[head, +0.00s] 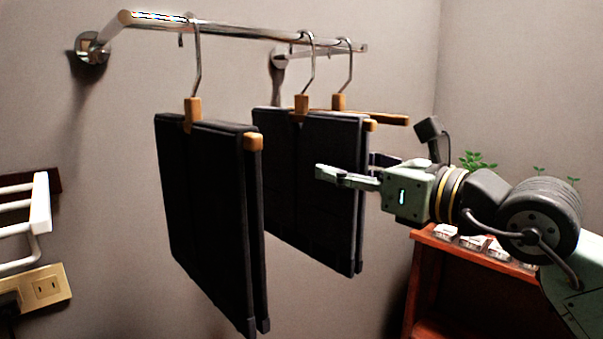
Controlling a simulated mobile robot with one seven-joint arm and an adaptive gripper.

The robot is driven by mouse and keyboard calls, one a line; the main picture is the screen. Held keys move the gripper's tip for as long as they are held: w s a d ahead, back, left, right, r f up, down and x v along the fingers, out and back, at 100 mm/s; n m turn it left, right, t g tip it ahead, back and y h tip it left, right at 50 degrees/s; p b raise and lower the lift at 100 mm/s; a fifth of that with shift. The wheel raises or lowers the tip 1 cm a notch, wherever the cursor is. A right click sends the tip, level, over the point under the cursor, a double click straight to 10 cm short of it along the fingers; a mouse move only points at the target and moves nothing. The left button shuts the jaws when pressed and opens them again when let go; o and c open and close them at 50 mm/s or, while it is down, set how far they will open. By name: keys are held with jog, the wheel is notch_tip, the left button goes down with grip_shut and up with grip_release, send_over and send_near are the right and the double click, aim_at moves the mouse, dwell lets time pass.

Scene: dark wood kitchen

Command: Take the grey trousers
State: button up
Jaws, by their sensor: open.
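Folded dark trousers hang from wooden hangers on a wall rail. One pair (205,215) hangs at the left, nearest the camera. More dark trousers (285,195) hang further right, below two close hangers, and their layers overlap. All the cloth looks very dark grey or black, so I cannot tell which is the grey pair. My gripper (346,167) is open at the right trousers' upper right edge. One pale green finger lies in front of the cloth in the picture. The other finger is partly hidden, and I cannot tell whether either touches the cloth.
The metal rail (240,32) juts from the wall above the trousers. A bare wooden hanger bar (390,118) sticks out above my gripper. A reddish wooden shelf (475,258) with small plants stands below my arm. A white rack (25,215) is at the far left.

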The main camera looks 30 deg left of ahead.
jog(key=shift+x, duration=0.95)
grip_shut()
